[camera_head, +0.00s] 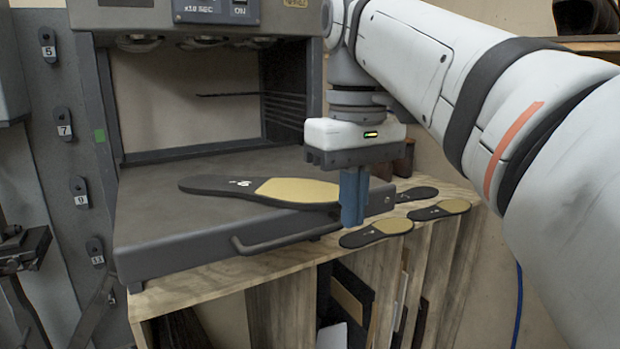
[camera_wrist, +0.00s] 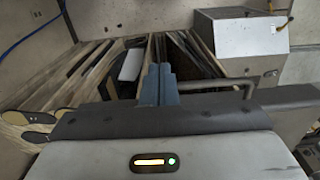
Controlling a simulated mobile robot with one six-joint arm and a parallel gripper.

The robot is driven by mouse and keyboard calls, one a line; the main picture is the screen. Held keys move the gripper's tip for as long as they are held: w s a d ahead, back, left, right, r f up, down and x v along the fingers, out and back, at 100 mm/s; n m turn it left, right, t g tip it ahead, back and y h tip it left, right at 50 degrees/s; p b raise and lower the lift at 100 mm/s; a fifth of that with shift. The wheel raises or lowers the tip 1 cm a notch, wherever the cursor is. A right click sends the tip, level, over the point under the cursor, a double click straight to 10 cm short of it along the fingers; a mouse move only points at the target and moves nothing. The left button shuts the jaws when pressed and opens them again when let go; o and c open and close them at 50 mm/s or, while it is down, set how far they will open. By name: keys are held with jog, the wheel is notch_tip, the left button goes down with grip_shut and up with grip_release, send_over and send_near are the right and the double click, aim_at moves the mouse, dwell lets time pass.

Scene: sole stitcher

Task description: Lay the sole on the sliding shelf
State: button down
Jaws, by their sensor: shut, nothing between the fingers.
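A black sole with a tan patch (camera_head: 262,189) lies flat on the grey sliding shelf (camera_head: 190,225) of the machine in the head view. Its right end reaches the shelf's right side, next to my gripper. My gripper (camera_head: 353,218) points down with its blue fingers shut and empty, in front of the sole's right end. I cannot tell whether the fingers touch the sole. The wrist view shows the shut fingers (camera_wrist: 159,82) and the shelf's handle (camera_wrist: 220,85), but I do not make out the sole on the shelf there.
Several similar soles (camera_head: 376,231) lie on the wooden bench (camera_head: 205,281) right of the shelf. A bar handle (camera_head: 285,240) juts from the shelf's front. Upright boards and sheets (camera_head: 350,295) fill the slots below.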

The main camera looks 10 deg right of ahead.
aim_at(333, 224)
jog(key=shift+w+a+f+p, duration=0.2)
jog(key=shift+w+p, duration=0.1)
jog(key=shift+w, duration=0.35)
jog(key=shift+w+a+f+p, duration=0.2)
jog(key=shift+w+f+p, duration=0.05)
jog(key=shift+w, duration=0.35)
jog(key=shift+w+a+f+p, duration=0.2)
jog(key=shift+w+p, duration=0.1)
jog(key=shift+w, duration=0.35)
jog(key=shift+w, duration=0.1)
